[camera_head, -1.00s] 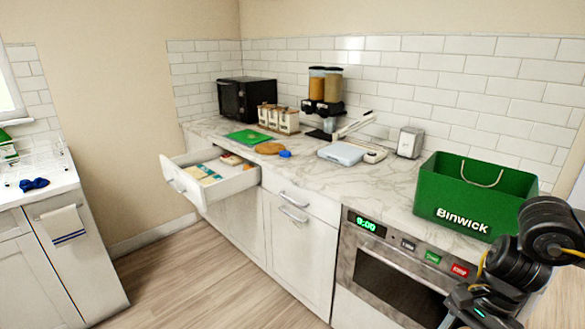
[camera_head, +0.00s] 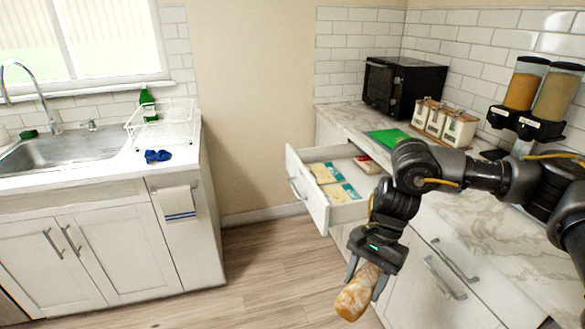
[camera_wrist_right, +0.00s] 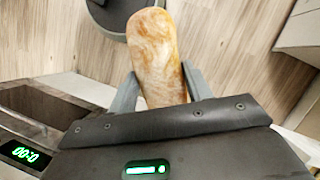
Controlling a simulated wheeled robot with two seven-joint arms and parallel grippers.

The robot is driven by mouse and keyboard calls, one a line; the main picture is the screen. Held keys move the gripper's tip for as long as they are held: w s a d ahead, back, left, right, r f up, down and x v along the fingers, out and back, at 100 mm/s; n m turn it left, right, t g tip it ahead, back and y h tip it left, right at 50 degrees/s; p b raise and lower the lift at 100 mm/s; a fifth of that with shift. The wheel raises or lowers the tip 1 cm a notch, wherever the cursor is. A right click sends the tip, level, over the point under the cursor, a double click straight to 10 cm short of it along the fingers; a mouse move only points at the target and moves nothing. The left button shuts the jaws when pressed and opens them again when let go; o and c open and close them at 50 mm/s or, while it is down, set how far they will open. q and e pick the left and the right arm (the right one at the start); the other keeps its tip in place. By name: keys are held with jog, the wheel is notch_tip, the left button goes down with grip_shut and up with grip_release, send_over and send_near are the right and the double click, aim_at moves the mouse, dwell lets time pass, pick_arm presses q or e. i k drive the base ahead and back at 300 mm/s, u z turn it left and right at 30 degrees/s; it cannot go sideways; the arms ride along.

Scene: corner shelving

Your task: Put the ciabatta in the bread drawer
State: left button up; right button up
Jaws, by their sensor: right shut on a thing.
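The ciabatta (camera_head: 355,295) is a long, browned, floury loaf. My right gripper (camera_head: 368,278) is shut on it and holds it in the air over the floor, in front of the counter. In the right wrist view the ciabatta (camera_wrist_right: 155,55) sticks out well beyond the two fingers of my right gripper (camera_wrist_right: 158,92). The open drawer (camera_head: 318,208) is pulled out from under the counter, beyond and above the loaf in the head view. It holds several flat yellow, white and teal packets (camera_head: 325,172) and a red-and-tan packet (camera_head: 367,164). My left gripper is not in view.
A green board (camera_head: 386,136), a black microwave (camera_head: 402,86), jars (camera_head: 440,121) and cereal dispensers (camera_head: 540,95) stand on the marble counter. A sink unit (camera_head: 110,240) stands at left. The floor (camera_head: 260,280) between is clear.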

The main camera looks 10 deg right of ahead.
aim_at(328, 185)
jog(key=u, duration=0.2)
jog(key=i, duration=1.25)
jog(key=u, duration=0.05)
